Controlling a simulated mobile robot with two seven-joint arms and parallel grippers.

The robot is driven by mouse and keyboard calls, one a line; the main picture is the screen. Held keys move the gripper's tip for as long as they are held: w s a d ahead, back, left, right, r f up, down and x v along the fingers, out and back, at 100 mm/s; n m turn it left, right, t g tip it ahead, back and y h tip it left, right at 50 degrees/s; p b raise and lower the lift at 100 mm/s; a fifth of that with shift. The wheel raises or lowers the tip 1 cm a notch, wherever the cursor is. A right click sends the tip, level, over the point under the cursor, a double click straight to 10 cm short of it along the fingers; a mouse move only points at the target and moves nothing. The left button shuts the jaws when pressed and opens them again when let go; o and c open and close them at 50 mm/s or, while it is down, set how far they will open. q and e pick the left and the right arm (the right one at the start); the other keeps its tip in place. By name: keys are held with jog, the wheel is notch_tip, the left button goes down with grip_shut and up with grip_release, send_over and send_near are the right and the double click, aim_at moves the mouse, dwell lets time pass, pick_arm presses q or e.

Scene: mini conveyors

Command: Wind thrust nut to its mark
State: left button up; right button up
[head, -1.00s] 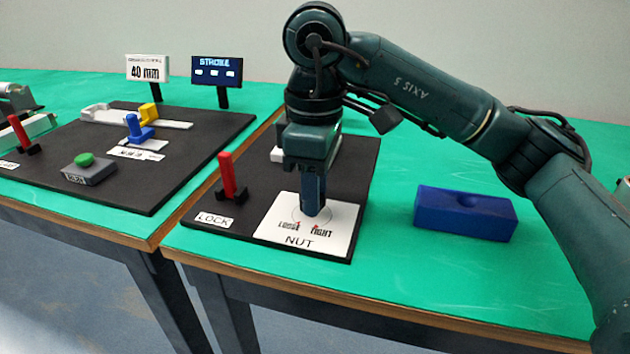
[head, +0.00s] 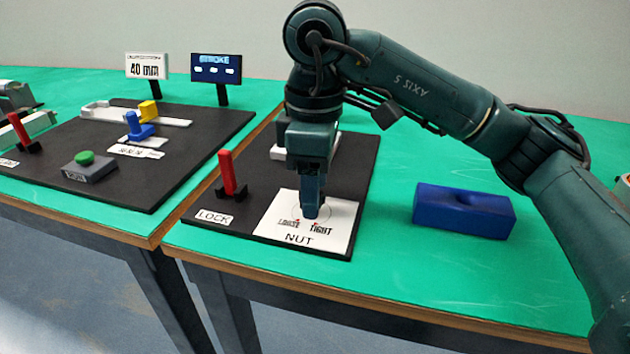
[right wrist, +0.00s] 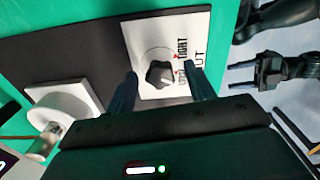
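My right gripper (head: 311,212) points down over the plate and hides the knob in the head view. In the right wrist view its fingers (right wrist: 160,80) are apart on either side of the knob, with visible gaps. My left gripper (right wrist: 241,77) appears at the right of that view, fingers apart and empty, away from the plate.
A red LOCK lever (head: 227,175) stands upright left of the plate. A blue block (head: 463,213) lies to the right on the green table. The left board carries a green button (head: 84,159), a blue slider (head: 136,127), a 40 mm sign (head: 147,67) and a STROKE display (head: 217,69).

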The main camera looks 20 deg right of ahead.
jog(key=shift+r, duration=0.35)
notch_tip(320, 180, up, 5)
jog(key=p, duration=0.2)
jog(key=shift+r+p, duration=0.15)
jog(key=shift+p, duration=0.15)
pick_arm(q)
jog(key=s+a+r+n+y+p, duration=0.1)
jog(key=s+a+r+n+p, duration=0.1)
jog(key=r+p, duration=0.5)
jog(key=shift+s+a+r+n+g, duration=0.25)
jog(key=shift+a+r+n+g, duration=0.15)
jog(key=shift+a+n, duration=0.25)
pick_arm(e)
notch_tip(320, 180, up, 7)
pick_arm(q)
jog(key=shift+d+f, duration=0.1)
jog(key=shift+d, duration=0.05)
